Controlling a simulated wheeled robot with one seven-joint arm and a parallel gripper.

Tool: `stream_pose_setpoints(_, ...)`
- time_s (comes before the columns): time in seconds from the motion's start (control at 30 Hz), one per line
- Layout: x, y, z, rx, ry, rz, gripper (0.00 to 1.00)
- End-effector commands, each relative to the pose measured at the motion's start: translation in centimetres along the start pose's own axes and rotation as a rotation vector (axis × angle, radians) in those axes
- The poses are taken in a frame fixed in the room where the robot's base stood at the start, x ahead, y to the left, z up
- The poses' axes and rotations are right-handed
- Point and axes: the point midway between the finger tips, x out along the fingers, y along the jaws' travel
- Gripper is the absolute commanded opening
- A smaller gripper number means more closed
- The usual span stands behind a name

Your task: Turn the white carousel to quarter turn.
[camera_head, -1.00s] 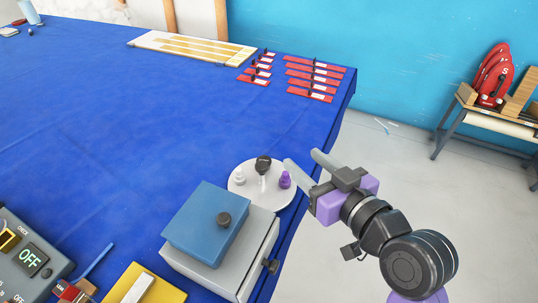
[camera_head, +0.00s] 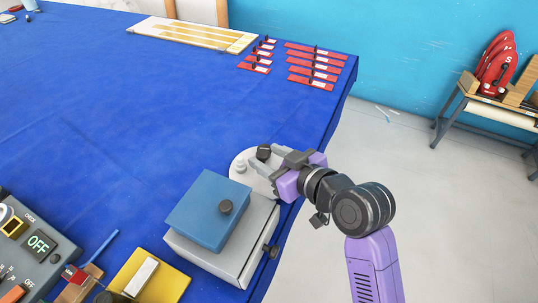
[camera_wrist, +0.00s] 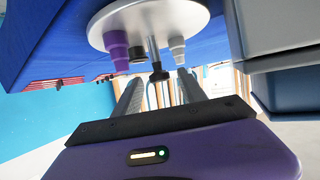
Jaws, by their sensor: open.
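The white carousel (camera_head: 239,159) is a round disc on the blue table near its right edge, partly hidden behind my gripper in the head view. In the wrist view the carousel (camera_wrist: 195,14) shows at the top, with a purple peg (camera_wrist: 117,48), a pale grey peg (camera_wrist: 178,50) and a dark-knobbed post (camera_wrist: 158,72) on it. The dark knob (camera_head: 264,152) and pale peg (camera_head: 241,167) also show in the head view; the purple peg is hidden there. My gripper (camera_head: 263,164) is open over the carousel, its fingers (camera_wrist: 160,88) on either side of the dark-knobbed post, apparently without touching it.
A grey box with a blue lid (camera_head: 208,210) and black knob stands close in front of the carousel. Red strips (camera_head: 310,68) lie at the back. The table's middle is clear.

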Motion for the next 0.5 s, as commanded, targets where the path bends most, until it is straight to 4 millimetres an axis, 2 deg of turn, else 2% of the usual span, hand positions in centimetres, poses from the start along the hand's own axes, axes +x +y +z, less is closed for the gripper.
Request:
stream_pose_setpoints(0.23,0.08,0.01,-0.01,0.0,0.0,0.0,0.49)
stream_pose_setpoints(0.4,0.06,0.02,-0.01,0.0,0.0,0.001,0.15)
stream_pose_setpoints(0.5,0.06,0.02,0.0,0.0,0.0,0.0,0.0)
